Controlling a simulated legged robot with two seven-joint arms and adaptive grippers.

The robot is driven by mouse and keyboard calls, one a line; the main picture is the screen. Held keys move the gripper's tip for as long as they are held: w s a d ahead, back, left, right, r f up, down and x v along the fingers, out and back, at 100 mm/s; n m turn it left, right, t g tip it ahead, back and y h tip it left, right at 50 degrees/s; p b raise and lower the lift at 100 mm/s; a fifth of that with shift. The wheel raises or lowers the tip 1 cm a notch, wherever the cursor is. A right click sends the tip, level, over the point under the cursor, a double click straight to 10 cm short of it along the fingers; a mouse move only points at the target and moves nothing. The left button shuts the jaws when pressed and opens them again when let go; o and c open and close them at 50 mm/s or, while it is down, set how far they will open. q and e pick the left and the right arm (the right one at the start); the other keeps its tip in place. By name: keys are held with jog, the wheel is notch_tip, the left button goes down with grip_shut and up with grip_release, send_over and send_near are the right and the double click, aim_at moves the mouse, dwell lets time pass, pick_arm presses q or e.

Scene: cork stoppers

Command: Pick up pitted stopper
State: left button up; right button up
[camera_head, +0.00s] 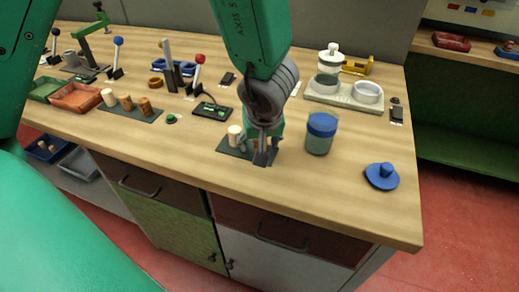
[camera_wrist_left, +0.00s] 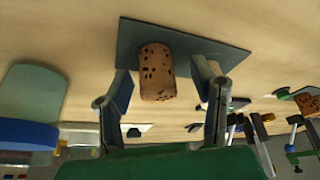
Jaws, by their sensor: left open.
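A brown pitted cork stopper (camera_wrist_left: 157,72) stands on a dark mat (camera_wrist_left: 205,52) in the left wrist view. My left gripper (camera_wrist_left: 162,80) is open, with one finger on each side of the stopper and gaps visible between. In the head view my left gripper (camera_head: 262,150) is low over the same dark mat (camera_head: 232,149) and mostly hides the pitted stopper. My right gripper is not in view.
A blue-lidded jar (camera_head: 320,134) stands close right of the gripper. A small dark device (camera_head: 212,110) lies behind. The table's front strip is clear.

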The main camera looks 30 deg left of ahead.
pick_arm(q)
jog(key=shift+d+r, duration=0.1)
jog(key=shift+d, duration=0.35)
jog(key=c, duration=0.8)
jog(key=shift+a, duration=0.2)
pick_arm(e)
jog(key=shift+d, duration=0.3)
pick_arm(q)
jog(key=shift+s+a, duration=0.1)
jog(key=shift+a, duration=0.05)
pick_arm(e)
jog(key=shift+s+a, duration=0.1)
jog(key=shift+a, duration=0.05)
pick_arm(q)
notch_tip(320, 180, up, 9)
jog(key=p, duration=0.5)
jog(key=shift+r+p, duration=0.2)
jog(key=shift+p, duration=0.1)
jog(key=shift+r, duration=0.3)
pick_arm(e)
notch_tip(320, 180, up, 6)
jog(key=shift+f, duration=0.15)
